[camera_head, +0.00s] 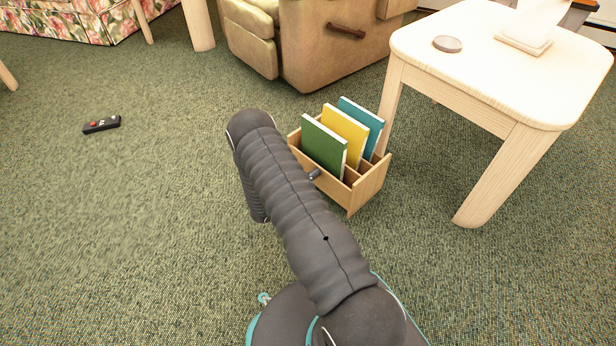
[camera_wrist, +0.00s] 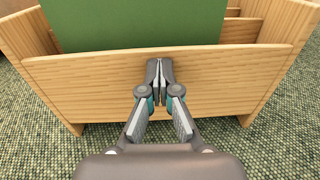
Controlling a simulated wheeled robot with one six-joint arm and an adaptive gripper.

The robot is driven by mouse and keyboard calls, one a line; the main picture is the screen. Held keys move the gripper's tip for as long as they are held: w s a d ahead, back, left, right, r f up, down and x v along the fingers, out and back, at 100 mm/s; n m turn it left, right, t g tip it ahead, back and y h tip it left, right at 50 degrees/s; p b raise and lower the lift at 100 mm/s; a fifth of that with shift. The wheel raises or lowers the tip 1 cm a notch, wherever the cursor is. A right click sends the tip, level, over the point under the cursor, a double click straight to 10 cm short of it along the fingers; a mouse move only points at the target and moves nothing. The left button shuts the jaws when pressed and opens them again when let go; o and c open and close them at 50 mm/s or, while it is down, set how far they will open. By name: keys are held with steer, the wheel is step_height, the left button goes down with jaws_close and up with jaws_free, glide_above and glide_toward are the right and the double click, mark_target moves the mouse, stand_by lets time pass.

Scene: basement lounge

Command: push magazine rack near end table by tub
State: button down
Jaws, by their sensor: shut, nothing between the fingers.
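The magazine rack (camera_head: 368,187) is a light wooden box on the carpet with a green, a yellow and a teal book standing in it. It stands close beside the left leg of the pale wooden end table (camera_head: 490,106). In the wrist view the rack's front panel (camera_wrist: 100,92) fills the width, with the green book (camera_wrist: 140,22) behind it. My gripper (camera_wrist: 158,66) is shut and empty, its tips at the panel's upper middle, touching or nearly so. In the head view my arm hides most of the gripper; a small part (camera_head: 314,174) shows against the rack's left side. No tub is recognisable.
A tan armchair (camera_head: 340,55) stands behind the rack. A small round grey object (camera_head: 447,44) and a white-based item (camera_head: 524,42) are on the end table. A black remote (camera_head: 101,124) lies on the carpet at left. The left carpet is mostly clear.

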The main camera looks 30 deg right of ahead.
steer(key=shift+d, duration=0.1)
steer(key=v, duration=1.4)
steer(key=shift+f, duration=0.1)
